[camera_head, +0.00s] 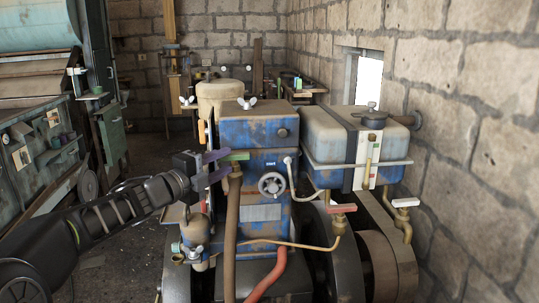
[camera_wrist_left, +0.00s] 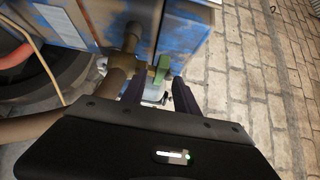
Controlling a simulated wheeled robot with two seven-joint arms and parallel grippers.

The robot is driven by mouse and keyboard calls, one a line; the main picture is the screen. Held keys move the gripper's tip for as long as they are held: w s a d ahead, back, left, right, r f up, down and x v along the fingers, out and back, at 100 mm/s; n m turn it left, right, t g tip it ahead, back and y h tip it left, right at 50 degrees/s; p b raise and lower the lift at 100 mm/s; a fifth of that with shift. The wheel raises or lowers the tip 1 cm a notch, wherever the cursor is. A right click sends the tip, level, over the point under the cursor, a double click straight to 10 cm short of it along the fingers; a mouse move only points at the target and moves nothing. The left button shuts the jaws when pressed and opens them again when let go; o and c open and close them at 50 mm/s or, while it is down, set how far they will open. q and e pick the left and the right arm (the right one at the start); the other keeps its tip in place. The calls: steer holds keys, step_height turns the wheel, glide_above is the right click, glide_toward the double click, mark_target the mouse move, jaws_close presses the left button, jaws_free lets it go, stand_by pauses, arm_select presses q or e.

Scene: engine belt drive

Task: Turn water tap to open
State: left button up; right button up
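A tap with a green lever handle (camera_head: 236,156) sits on top of a brown pipe (camera_head: 232,215) at the front left of the blue engine (camera_head: 258,135). The green handle points left towards my left gripper (camera_head: 217,167). In the left wrist view the green handle (camera_wrist_left: 161,72) lies ahead between the two dark fingers of my left gripper (camera_wrist_left: 160,92). The fingers are apart, with a gap on both sides of the handle; contact is not visible. My right gripper is not in view.
A red-handled tap (camera_head: 341,208) and a white-handled tap (camera_head: 405,202) stand to the right. A round handwheel (camera_head: 271,184) is on the engine front. A grey tank (camera_head: 345,135) is beside the stone wall.

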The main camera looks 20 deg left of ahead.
mark_target(242, 154)
arm_select(q)
steer(key=shift+w, duration=0.15)
steer(key=p+x, duration=0.2)
steer(key=x, duration=0.5)
steer(key=shift+w, duration=0.3)
jaws_close()
stand_by(0.4)
steer(key=shift+f, duration=0.1)
